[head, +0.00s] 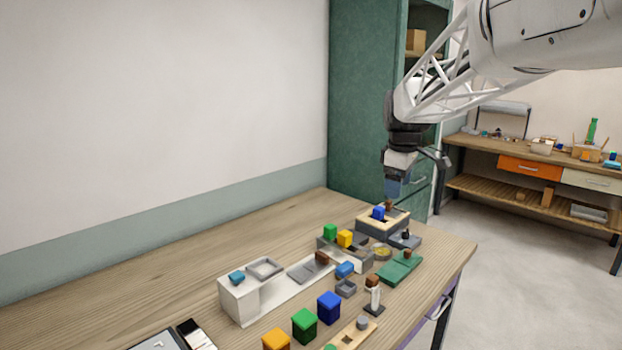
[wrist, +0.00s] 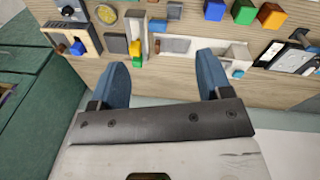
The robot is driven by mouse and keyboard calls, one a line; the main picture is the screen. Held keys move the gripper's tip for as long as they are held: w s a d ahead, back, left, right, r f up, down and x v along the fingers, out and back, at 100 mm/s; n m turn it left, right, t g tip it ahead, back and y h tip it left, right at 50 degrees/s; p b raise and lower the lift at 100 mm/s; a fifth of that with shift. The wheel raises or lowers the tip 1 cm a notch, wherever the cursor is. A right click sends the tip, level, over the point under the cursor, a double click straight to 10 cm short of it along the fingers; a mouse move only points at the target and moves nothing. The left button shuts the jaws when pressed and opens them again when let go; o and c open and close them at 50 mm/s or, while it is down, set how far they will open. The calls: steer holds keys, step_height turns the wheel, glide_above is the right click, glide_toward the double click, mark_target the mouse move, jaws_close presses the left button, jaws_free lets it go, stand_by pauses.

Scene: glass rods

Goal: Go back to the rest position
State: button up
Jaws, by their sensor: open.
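My gripper (head: 394,186) hangs above the far right end of the wooden table (head: 300,214), clear of the objects. In the wrist view my gripper (wrist: 162,80) shows two blue fingers spread wide apart with nothing between them. In the head view its fingers are small and close to the box with the blue block, but a gap shows below them in the wrist view.
Below are a light-rimmed box (head: 384,228), a blue block (head: 378,212), green (head: 330,231) and yellow (head: 345,239) blocks, a white fixture (head: 239,299) and a green base (head: 399,270). A green cabinet (head: 362,110) stands behind. The table's left part is clear.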

steer(key=s+a+f+m, duration=0.1)
steer(key=s+f+m, duration=0.3)
steer(key=s, duration=0.9)
steer(key=s+f+m, duration=0.3)
steer(key=s+f, duration=0.1)
steer(key=s, duration=1)
steer(key=s+a+f+m+t, duration=0.1)
steer(key=s+f+m, duration=0.3)
steer(key=s, duration=0.9)
steer(key=shift+s+a+m, duration=0.3)
steer(key=shift+s+a, duration=0.05)
